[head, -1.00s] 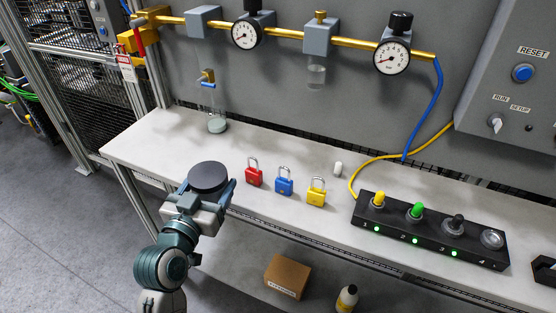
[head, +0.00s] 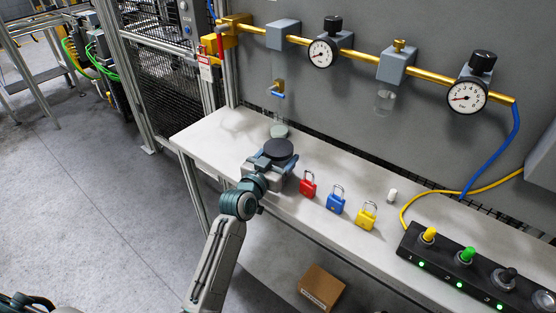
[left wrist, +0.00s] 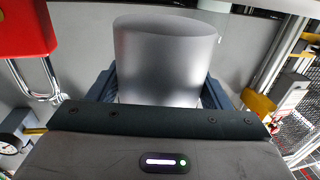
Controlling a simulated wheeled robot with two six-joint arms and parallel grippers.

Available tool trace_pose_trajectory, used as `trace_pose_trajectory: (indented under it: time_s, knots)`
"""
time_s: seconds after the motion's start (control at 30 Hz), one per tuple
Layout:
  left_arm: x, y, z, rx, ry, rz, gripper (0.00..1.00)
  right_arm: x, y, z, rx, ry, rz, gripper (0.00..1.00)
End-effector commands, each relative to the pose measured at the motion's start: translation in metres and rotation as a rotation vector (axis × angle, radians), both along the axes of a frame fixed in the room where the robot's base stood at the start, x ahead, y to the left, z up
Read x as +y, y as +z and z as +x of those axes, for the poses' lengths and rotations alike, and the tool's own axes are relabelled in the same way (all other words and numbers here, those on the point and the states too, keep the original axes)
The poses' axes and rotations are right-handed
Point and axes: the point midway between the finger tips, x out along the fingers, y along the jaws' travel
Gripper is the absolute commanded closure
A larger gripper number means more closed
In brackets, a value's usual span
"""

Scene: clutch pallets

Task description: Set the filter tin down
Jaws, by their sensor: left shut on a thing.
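The filter tin is a short cylinder with a dark round top (head: 279,149) in the head view. In the left wrist view its smooth grey side (left wrist: 165,62) fills the middle. My left gripper (head: 272,160) is shut on the tin, with a blue-grey finger on each side of it. It holds the tin over the left part of the bench (head: 212,135), left of and behind the red padlock. The tin's lower part is hidden by the gripper in the head view, and I cannot tell whether it touches the bench. My right gripper is not in view.
Red (head: 307,187), blue (head: 336,204) and yellow (head: 366,217) padlocks stand in a row to the right. A clear vessel with a greenish-grey base (head: 279,131) is just behind the tin. A white cap (head: 392,195) and black button box (head: 470,270) lie farther right. The left bench end is bare.

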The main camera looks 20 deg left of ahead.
Motion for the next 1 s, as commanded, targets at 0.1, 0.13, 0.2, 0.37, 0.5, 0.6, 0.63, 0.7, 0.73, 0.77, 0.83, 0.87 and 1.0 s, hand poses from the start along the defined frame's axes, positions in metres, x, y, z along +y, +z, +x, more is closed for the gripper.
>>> trace_pose_trajectory:
  time_s: [0.1,0.13,0.2,0.37,0.5,0.6,0.63,0.7,0.73,0.77,0.83,0.87,1.0]
  knots:
    - [0.000,-0.014,0.000,0.001,-0.001,-0.002,0.58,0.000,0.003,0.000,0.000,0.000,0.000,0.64]
    - [0.000,-0.016,0.000,0.001,0.000,-0.001,0.58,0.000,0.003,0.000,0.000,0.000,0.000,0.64]
    - [0.000,-0.018,0.000,-0.001,0.001,0.000,0.58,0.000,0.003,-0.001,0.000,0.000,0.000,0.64]
    - [0.000,-0.018,0.000,-0.002,0.000,0.000,0.58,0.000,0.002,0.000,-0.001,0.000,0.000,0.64]
    - [0.000,-0.022,-0.001,-0.002,0.000,0.000,0.58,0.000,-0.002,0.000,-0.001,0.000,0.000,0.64]
    - [0.000,-0.022,-0.001,0.000,0.000,0.000,0.15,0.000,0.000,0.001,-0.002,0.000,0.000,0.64]
    - [0.000,-0.022,-0.001,0.000,0.000,0.000,0.09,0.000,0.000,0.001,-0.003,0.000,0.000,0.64]
    - [0.000,-0.022,-0.001,0.000,0.000,0.000,0.07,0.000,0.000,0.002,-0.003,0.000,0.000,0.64]
    - [0.000,-0.022,-0.001,0.000,0.000,0.000,0.07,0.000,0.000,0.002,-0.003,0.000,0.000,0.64]
    - [0.000,-0.022,-0.001,0.000,0.000,0.000,0.07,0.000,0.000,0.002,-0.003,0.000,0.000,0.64]
    - [0.000,-0.022,-0.001,0.000,0.000,0.000,0.07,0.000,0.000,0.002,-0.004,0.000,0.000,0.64]
    - [0.000,-0.022,-0.001,0.000,0.000,0.000,0.07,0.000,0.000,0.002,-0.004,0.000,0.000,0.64]
    - [0.000,-0.017,-0.001,0.000,0.000,0.000,0.07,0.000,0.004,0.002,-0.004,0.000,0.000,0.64]
